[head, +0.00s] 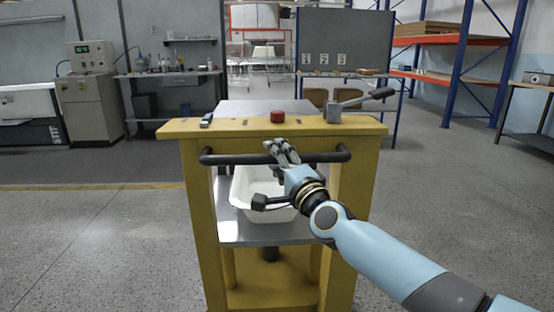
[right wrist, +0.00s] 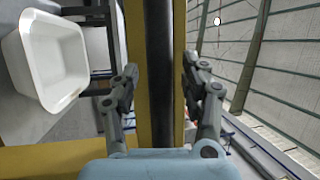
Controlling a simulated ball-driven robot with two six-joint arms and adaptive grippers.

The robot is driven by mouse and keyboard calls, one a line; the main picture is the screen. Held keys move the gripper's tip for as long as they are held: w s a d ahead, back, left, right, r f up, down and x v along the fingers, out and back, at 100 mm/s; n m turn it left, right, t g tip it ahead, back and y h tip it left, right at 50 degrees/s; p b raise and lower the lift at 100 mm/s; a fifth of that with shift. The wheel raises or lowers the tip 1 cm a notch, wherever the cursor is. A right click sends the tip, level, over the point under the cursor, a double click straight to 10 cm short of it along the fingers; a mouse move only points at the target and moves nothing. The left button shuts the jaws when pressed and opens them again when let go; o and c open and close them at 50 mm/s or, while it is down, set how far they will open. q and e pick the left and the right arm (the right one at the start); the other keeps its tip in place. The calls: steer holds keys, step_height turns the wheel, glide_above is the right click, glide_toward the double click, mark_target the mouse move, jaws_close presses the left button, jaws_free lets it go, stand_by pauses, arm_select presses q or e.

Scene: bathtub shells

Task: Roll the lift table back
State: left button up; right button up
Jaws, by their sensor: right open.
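The yellow lift table (head: 200,215) stands right in front of me in the head view. A dark push bar (head: 228,159) runs across its near side, below the yellow top panel. My right gripper (head: 281,150) is at the bar, right of its middle. In the right wrist view the bar (right wrist: 158,70) runs between the two open fingers of the gripper (right wrist: 158,80), with gaps on both sides. The fingers are not closed on it. A white tub shell (head: 245,188) sits on the table's lower metal deck; it also shows in the right wrist view (right wrist: 55,60). My left gripper is not in view.
The top panel carries a red button (head: 277,117) and a lever with a dark handle (head: 372,98). Grey floor is open on both sides. A workbench (head: 168,75) and cabinet stand back left, blue-orange shelving (head: 445,40) back right.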

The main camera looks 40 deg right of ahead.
steer(key=shift+c, duration=0.4)
jaws_close()
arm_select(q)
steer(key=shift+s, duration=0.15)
arm_select(e)
steer(key=shift+s+f, duration=0.1)
steer(key=shift+f, duration=0.05)
